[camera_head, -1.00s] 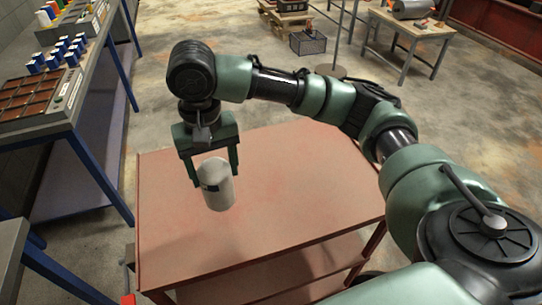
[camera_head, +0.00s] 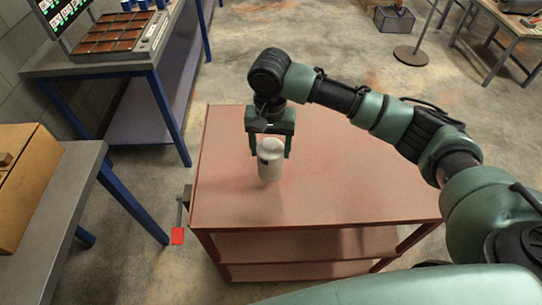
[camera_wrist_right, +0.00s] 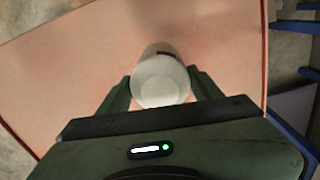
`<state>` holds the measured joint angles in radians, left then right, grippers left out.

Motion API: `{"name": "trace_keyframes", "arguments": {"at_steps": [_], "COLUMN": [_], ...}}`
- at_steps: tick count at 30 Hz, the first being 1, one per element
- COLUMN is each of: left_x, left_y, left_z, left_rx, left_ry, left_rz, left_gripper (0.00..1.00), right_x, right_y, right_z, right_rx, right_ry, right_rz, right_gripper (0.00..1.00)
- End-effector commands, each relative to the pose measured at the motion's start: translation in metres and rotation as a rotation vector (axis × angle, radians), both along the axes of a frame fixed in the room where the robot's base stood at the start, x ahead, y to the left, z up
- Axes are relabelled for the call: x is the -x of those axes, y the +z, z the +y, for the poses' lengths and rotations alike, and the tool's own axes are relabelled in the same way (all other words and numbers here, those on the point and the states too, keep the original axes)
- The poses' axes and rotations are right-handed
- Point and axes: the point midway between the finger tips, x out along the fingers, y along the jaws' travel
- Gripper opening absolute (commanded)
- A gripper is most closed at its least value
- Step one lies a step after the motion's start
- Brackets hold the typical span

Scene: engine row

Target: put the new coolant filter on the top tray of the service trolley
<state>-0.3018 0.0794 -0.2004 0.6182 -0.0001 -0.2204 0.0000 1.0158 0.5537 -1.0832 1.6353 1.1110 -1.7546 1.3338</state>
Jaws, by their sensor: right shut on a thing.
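The new coolant filter (camera_head: 270,163) is a white cylinder with a dark label. My right gripper (camera_head: 269,147) is shut on its upper part and holds it nearly upright over the red top tray (camera_head: 350,185) of the service trolley. In the right wrist view the filter (camera_wrist_right: 160,82) sits between the two fingers of the gripper (camera_wrist_right: 162,88), with the tray (camera_wrist_right: 60,70) beneath. I cannot tell whether the filter's bottom touches the tray. My left gripper is not in view.
The rest of the top tray is bare. Lower trolley shelves (camera_head: 300,243) show below. A grey bench (camera_head: 60,190) with a wooden box (camera_head: 22,180) stands at the left. A workbench (camera_head: 110,70) with a brown compartment tray (camera_head: 118,33) stands at the back left.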

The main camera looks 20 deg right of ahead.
Motion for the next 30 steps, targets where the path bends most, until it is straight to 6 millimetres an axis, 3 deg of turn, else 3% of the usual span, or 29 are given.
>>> {"name": "trace_keyframes", "arguments": {"at_steps": [12,24,25,27,30], "left_x": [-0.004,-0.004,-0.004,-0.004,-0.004], "left_y": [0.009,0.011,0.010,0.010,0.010], "left_z": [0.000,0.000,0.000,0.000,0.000], "left_rx": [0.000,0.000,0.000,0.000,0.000], "left_ry": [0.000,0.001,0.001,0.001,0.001], "left_rz": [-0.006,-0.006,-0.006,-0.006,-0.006], "left_gripper": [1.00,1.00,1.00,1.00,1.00], "right_x": [0.000,0.000,0.000,0.000,0.000], "right_y": [-0.045,-0.050,-0.051,-0.051,-0.051], "right_z": [0.000,0.001,0.000,0.000,0.000], "right_rx": [0.000,-0.001,-0.001,-0.001,-0.001], "right_ry": [0.000,0.001,0.001,0.001,0.001], "right_rz": [-0.001,-0.003,-0.001,-0.001,-0.001], "right_gripper": [0.10,0.10,0.70,0.87,0.87]}}
